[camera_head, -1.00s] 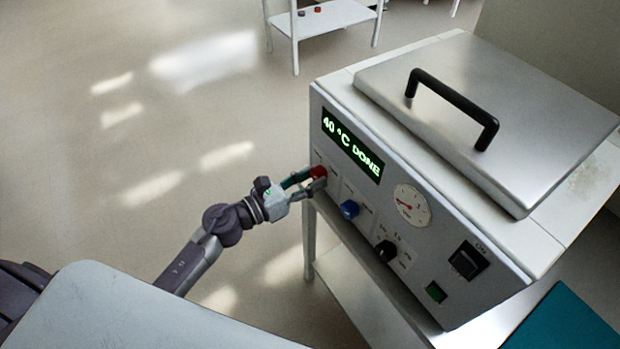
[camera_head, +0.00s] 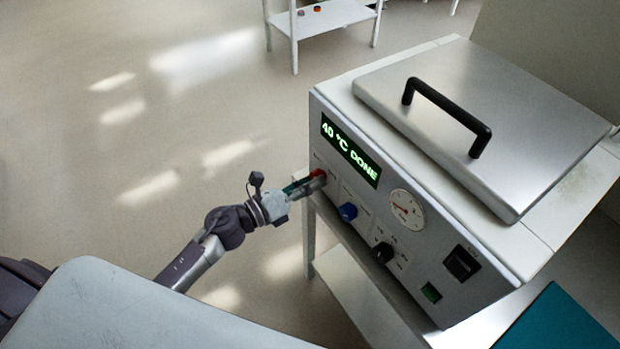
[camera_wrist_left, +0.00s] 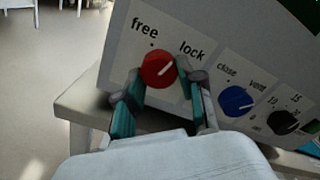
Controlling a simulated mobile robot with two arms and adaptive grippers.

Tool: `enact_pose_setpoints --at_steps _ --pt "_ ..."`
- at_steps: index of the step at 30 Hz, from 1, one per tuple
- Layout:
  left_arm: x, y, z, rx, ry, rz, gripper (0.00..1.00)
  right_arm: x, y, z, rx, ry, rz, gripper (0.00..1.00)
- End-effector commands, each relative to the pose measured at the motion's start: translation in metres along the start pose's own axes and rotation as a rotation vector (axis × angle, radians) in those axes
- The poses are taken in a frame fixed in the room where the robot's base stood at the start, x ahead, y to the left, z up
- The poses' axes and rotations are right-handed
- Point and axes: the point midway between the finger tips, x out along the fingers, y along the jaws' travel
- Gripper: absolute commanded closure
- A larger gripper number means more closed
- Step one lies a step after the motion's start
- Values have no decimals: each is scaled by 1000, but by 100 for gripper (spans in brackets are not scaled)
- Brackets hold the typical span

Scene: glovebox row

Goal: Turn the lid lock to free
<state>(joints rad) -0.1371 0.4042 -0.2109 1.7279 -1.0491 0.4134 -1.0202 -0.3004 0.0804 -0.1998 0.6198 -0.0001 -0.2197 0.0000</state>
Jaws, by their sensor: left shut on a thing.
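The lid lock is a red knob (camera_wrist_left: 158,69) at the left end of the machine's front panel, with "free" printed at its upper left and "lock" at its upper right. Its white pointer line slants up and right, toward "lock". The knob also shows in the head view (camera_head: 318,174), partly hidden by my fingers. My left gripper (camera_head: 312,180) has its fingers on either side of the knob and is shut on it; the fingers also show in the left wrist view (camera_wrist_left: 163,79). The steel lid (camera_head: 540,118) with its black handle (camera_head: 448,115) lies closed on top. My right gripper is not in view.
Beside the red knob are a blue knob (camera_wrist_left: 235,101) marked close and vent, and a black dial (camera_wrist_left: 284,122). A display (camera_head: 350,150) reads "40 °C DONE". A gauge (camera_head: 406,209) and a switch (camera_head: 462,263) sit farther right. The floor at left is clear.

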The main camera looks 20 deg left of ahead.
Motion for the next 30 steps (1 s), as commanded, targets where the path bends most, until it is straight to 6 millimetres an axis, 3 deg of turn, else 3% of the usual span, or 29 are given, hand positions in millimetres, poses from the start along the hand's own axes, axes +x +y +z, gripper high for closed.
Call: enact_pose_setpoints --at_steps 30 --pt "0 -3 3 -925 0 2 97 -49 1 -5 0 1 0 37"
